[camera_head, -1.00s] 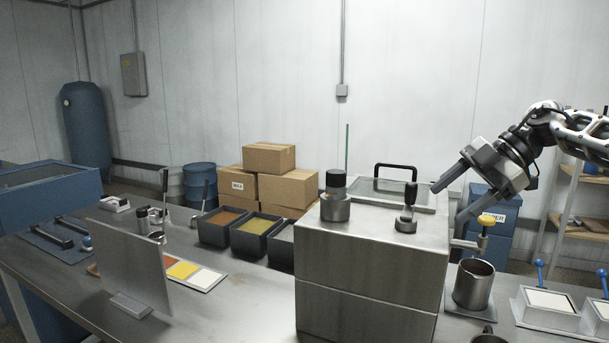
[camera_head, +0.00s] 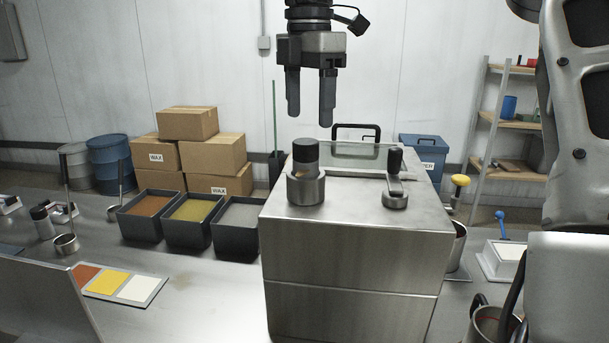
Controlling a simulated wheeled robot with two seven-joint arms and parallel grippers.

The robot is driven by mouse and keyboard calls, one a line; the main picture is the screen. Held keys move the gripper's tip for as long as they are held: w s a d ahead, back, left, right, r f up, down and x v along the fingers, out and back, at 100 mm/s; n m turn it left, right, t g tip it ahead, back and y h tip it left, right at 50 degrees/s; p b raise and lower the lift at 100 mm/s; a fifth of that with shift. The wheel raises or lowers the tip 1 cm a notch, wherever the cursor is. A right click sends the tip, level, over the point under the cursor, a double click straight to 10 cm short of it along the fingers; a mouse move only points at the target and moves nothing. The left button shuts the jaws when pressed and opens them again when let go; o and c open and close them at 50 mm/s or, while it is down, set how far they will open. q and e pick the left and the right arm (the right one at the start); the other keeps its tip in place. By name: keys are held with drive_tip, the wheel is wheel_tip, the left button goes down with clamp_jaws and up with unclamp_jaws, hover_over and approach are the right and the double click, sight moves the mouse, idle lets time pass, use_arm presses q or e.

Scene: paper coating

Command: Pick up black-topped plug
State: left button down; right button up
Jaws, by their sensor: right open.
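The black-topped plug (camera_head: 305,153) stands upright in a round metal collar (camera_head: 306,189) on top of the steel box (camera_head: 345,243), near its left front corner. Its top is a black cylinder, with a little of its lower body showing above the collar. My right gripper (camera_head: 310,117) points straight down above and slightly behind or over the plug; the exact depth is hard to tell. Its two dark fingers are apart and empty, with a visible gap between the fingertips and the plug's top. My left gripper is not in view.
A black-handled lever (camera_head: 395,176) stands on the box to the right of the plug. Behind are a glass lid (camera_head: 358,157) and its black handle (camera_head: 356,128). Several dark bins (camera_head: 236,241) sit left of the box.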

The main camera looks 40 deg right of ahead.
sight(306, 141)
drive_tip(key=f, duration=0.7)
drive_tip(key=shift+a+f+p, duration=0.15)
drive_tip(key=shift+a+p, duration=0.2)
drive_tip(key=c, duration=1.1)
